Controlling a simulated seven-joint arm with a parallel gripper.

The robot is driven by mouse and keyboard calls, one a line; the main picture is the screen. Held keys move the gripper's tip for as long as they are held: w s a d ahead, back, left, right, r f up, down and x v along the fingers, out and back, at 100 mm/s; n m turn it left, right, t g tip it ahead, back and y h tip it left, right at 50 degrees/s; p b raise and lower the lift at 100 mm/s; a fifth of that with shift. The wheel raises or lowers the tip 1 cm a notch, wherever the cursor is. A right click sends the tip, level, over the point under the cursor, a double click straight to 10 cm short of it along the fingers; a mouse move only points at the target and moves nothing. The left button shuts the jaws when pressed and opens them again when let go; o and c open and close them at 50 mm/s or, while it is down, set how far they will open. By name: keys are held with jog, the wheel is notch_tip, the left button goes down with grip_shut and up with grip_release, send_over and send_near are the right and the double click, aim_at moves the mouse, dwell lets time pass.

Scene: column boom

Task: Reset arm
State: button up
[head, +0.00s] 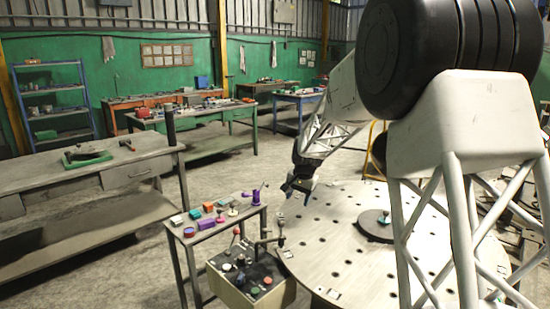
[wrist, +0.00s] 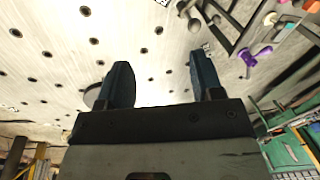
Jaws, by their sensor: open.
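My gripper (head: 297,187) hangs at the end of my arm over the left rim of the round, hole-dotted plate (head: 335,240) in the head view. In the wrist view my gripper (wrist: 160,85) shows two dark blue fingers spread apart with nothing between them. The pale plate (wrist: 60,50) lies beyond the fingers. No thing is held. How far the fingertips are above the plate is hard to tell.
A small side table (head: 190,236) with several small coloured objects stands left of the plate. A control box (head: 225,281) with knobs and levers sits before it. A dark disc (head: 374,230) lies on the plate. A workbench (head: 75,180) stands far left.

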jog(key=s+d+r+n, duration=0.15)
jog(key=s+r, duration=0.25)
jog(key=s, duration=0.5)
jog(key=s+d+r, duration=0.3)
jog(key=s, duration=0.7)
jog(key=s+d+r+n, duration=0.15)
jog(key=s+r, duration=0.25)
jog(key=s, duration=0.5)
jog(key=s+d+f+n+h, duration=0.1)
jog(key=s+d+f, duration=0.1)
jog(key=s, duration=1.2)
jog(key=s+d+f+n+t, duration=0.1)
jog(key=s+d, duration=0.1)
jog(key=s, duration=1.1)
jog(key=shift+s+d+f+h, duration=0.15)
jog(key=shift+s+f+h, duration=0.2)
jog(key=shift+h, duration=0.05)
